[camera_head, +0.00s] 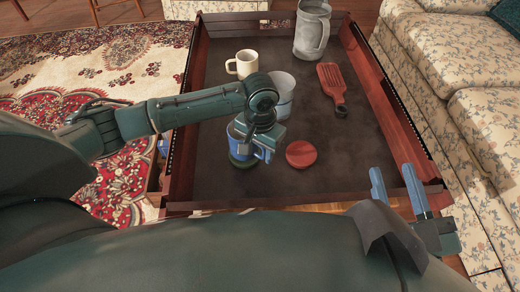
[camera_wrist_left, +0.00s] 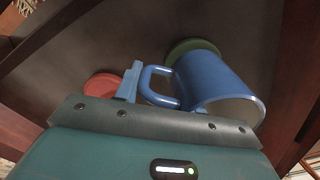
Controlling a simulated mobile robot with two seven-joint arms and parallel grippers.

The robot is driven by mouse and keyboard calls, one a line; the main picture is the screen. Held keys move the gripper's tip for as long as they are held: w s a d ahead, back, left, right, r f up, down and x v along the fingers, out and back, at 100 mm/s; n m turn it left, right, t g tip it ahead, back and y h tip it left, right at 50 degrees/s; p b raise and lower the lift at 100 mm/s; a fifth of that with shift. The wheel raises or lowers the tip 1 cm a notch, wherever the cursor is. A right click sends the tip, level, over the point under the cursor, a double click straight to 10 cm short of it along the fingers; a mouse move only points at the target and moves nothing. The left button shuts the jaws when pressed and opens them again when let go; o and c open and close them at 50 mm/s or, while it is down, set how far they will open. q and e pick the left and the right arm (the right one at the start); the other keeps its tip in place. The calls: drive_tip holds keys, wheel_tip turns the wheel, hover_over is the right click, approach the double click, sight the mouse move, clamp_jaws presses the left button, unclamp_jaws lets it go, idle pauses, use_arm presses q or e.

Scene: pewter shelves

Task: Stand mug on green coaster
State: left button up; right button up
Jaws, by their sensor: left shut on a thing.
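A blue mug (camera_head: 238,138) is upright, right over the green coaster (camera_head: 241,162), whose front edge shows below it. My left gripper (camera_head: 264,146) is shut on the mug's handle at its right side and hides part of the mug. In the left wrist view the mug (camera_wrist_left: 213,83) has its handle by the blue finger (camera_wrist_left: 130,82), and the coaster (camera_wrist_left: 190,47) shows past its base. I cannot tell whether the base touches the coaster. My right gripper (camera_head: 393,170) is open and empty at the right front of the tray-like table.
A red coaster (camera_head: 301,154) lies right of the mug. A grey cup (camera_head: 284,100), cream mug (camera_head: 243,66), grey pitcher (camera_head: 312,32) and red slotted paddle (camera_head: 331,78) stand or lie further back. Raised wooden rims (camera_head: 375,85) border the dark tabletop (camera_head: 350,150); its right front is clear.

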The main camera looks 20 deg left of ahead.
use_arm(q)
drive_tip(key=shift+f, duration=0.55)
idle(0.8)
drive_tip(key=o, duration=1.3)
drive_tip(key=shift+r, duration=0.25)
wheel_tip(320, 180, up, 11)
drive_tip(key=p, duration=0.6)
drive_tip(key=shift+r, duration=0.85)
use_arm(e)
drive_tip(key=shift+d+n+g+h, duration=0.3)
drive_tip(key=shift+d+g+h, duration=0.2)
drive_tip(key=shift+d+h, duration=0.25)
use_arm(q)
drive_tip(key=shift+s, duration=0.1)
use_arm(e)
drive_tip(key=shift+s+a, duration=0.1)
drive_tip(key=shift+s, duration=0.1)
